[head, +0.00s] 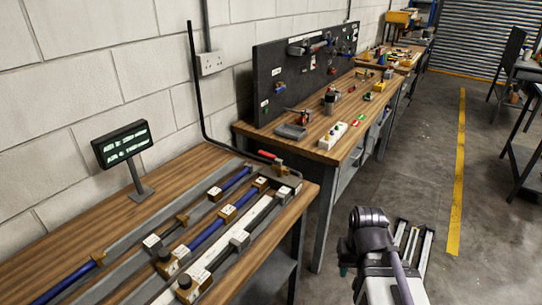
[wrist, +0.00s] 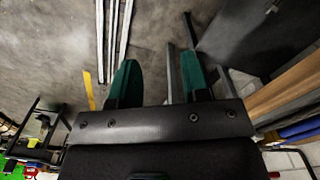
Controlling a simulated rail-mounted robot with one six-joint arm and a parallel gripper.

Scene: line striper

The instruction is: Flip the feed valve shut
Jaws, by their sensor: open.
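The feed valve appears to be the small brass fitting with a red lever (head: 268,155) at the far end of the near bench. The lever lies roughly along the black pipe that comes down the wall. My gripper (wrist: 160,55) is open and empty in the wrist view, its two green fingers apart over bare floor. In the head view my arm is right of the bench, well away from the valve, and only a bit of a green finger shows. I cannot make out the valve clearly in the wrist view.
The near bench (head: 75,228) carries rails, blue hoses and several brass blocks. A small display (head: 122,144) stands on it at the left. A second bench (head: 345,105) with tools and a dark pegboard (head: 285,85) is behind.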

